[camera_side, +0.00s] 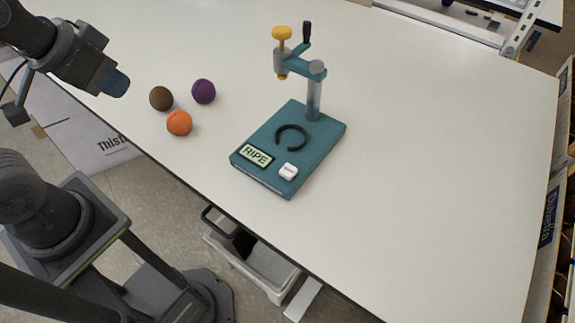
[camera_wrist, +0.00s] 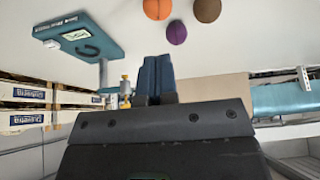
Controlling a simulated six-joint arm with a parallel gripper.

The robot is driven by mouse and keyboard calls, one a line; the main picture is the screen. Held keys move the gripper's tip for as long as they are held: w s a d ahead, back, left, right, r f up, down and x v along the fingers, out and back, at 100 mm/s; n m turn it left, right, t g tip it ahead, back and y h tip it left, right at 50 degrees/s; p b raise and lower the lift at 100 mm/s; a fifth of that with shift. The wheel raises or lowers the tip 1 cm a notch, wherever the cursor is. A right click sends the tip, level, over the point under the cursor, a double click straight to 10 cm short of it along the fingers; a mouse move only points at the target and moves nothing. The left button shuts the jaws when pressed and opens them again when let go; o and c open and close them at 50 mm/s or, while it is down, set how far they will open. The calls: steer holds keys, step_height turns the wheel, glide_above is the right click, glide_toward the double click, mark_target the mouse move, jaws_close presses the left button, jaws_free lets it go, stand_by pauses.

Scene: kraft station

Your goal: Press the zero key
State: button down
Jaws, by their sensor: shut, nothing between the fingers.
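The zero key is a small white key (camera_side: 288,172) at the front right of a teal base (camera_side: 300,181), beside a display (camera_side: 255,155) that reads "RIPE". The key also shows on the base in the wrist view (camera_wrist: 54,44), small and hard to read. A black ring (camera_side: 291,137) sits on the base behind the key. A post carries an arm with a yellow knob (camera_side: 281,33) and a black handle above the base. My gripper (camera_side: 116,84) is at the upper left in the side view, well apart from the base. Its blue fingers (camera_wrist: 155,76) are together and empty in the wrist view.
Brown (camera_side: 161,98), purple (camera_side: 204,91) and orange (camera_side: 179,123) balls lie between my gripper and the teal base. The white table (camera_side: 430,150) is clear to the right of the base. Its front edge runs diagonally below the base.

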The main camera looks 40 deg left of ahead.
steer(key=m+t+h, duration=0.1)
steer(key=m+h, duration=0.2)
steer(key=m, duration=1.1)
glide_above(291, 172)
steer(key=shift+r, duration=0.1)
steer(key=shift+f, duration=4.4)
steer(key=shift+f, duration=0.1)
steer(key=shift+f, duration=0.3)
